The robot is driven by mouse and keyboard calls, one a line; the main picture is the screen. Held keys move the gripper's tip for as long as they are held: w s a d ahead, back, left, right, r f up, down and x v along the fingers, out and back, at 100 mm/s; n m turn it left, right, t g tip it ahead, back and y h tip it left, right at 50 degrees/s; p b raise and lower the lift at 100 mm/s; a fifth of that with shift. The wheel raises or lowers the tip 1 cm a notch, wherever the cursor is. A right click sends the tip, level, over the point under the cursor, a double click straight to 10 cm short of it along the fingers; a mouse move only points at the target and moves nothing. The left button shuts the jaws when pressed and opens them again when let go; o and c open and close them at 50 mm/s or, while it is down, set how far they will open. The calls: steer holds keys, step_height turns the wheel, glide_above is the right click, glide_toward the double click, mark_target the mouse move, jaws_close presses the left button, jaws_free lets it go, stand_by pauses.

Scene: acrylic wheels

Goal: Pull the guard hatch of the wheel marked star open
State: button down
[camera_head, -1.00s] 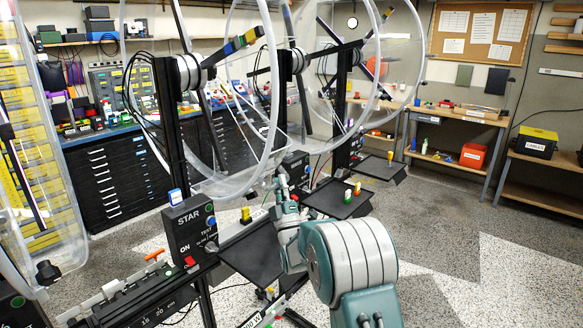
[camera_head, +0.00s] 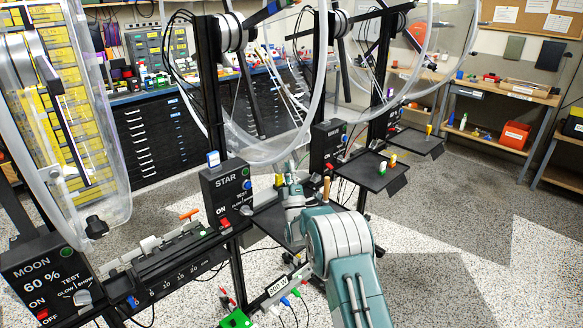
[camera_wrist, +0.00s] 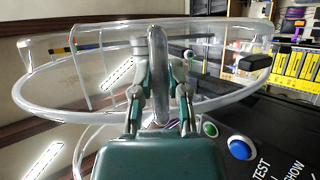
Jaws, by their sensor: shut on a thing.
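The black control box marked STAR (camera_head: 226,192) stands on the rail in the head view. The clear star wheel (camera_head: 318,85) is above and behind it. My gripper (camera_head: 289,172) is near the wheel's lower edge, right of the box. In the wrist view my gripper (camera_wrist: 159,92) is shut, with its fingers either side of a clear upright bar (camera_wrist: 157,70), which looks like a part of the guard hatch. The clear curved rim (camera_wrist: 60,105) spreads around it. The contact is hidden in the head view, and I cannot tell how far the hatch stands open.
A box marked MOON (camera_head: 42,275) and another clear wheel (camera_head: 110,150) are at the left. A black shelf (camera_head: 362,172) with small coloured pieces is right of my gripper. The speckled floor (camera_head: 440,220) at the right is clear.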

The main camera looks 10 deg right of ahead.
steer(key=shift+a, duration=0.1)
steer(key=c, duration=0.6)
jaws_free()
steer(key=shift+c, duration=0.2)
steer(key=v, duration=1.2)
steer(key=shift+a+f, duration=0.1)
